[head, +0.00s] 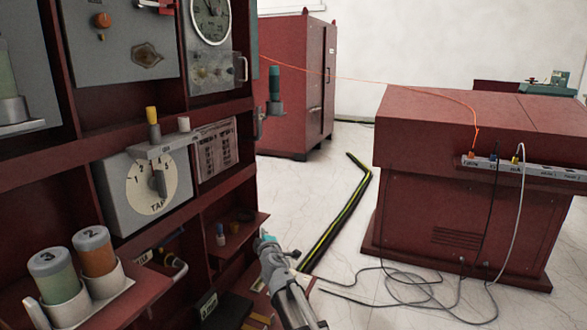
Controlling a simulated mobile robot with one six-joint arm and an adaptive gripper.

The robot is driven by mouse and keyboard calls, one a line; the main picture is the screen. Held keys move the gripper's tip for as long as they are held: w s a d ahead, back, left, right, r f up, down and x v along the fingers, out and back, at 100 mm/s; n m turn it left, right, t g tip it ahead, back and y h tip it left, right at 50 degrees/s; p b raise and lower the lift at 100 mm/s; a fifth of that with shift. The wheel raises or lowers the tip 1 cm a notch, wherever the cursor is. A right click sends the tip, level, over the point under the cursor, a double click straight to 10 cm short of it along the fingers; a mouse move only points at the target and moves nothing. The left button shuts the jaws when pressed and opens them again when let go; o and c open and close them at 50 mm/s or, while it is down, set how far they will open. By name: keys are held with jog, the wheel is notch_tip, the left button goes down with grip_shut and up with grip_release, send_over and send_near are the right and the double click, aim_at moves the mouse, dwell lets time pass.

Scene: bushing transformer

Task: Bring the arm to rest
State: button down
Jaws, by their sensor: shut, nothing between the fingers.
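A grey arm link of mine with a teal cap rises from the bottom edge, right of the red cabinet's (255,104) lower shelves. My gripper and its fingers cannot be made out in this view. Nothing shows as being carried by the visible part of the arm. The arm overlaps the cabinet's lower right edge in the picture; I cannot tell how far apart they are.
The cabinet holds a numbered dial panel (150,185) and two capped cylinders (52,272). A red console (465,215) stands right, with cables (415,285) on the floor. A yellow-green strip (335,215) lies between. A tall red cabinet (290,85) stands behind.

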jog(key=s+d+f+m+g+h+p, duration=0.1)
jog(key=s+d+f+m+g+h, duration=0.2)
jog(key=d, duration=0.5)
jog(key=s+d+f+m+g+h+p, duration=0.1)
jog(key=s+d+m+g+h+p, duration=0.15)
jog(key=d+m, duration=0.4)
jog(key=s+d+f+m+g+h+p, duration=0.1)
jog(key=s+d+f+m+g+h, duration=0.2)
jog(key=d, duration=0.6)
jog(key=s+d+f+m+g+y+p, duration=0.1)
jog(key=s+m+g, duration=0.15)
jog(key=s, duration=0.45)
jog(key=s+d+m+g+y+p, duration=0.1)
jog(key=s+d+g+y+p, duration=0.15)
jog(key=s, duration=0.45)
jog(key=s+f+m+g+p, duration=0.1)
jog(key=s+g, duration=0.3)
jog(key=s, duration=0.3)
notch_tip(320, 180, up, 37)
jog(key=p, duration=3.6)
jog(key=shift+d+p, duration=0.2)
jog(key=shift+p, duration=0.1)
jog(key=shift+w+d+r+t, duration=0.1)
jog(key=shift+t, duration=0.15)
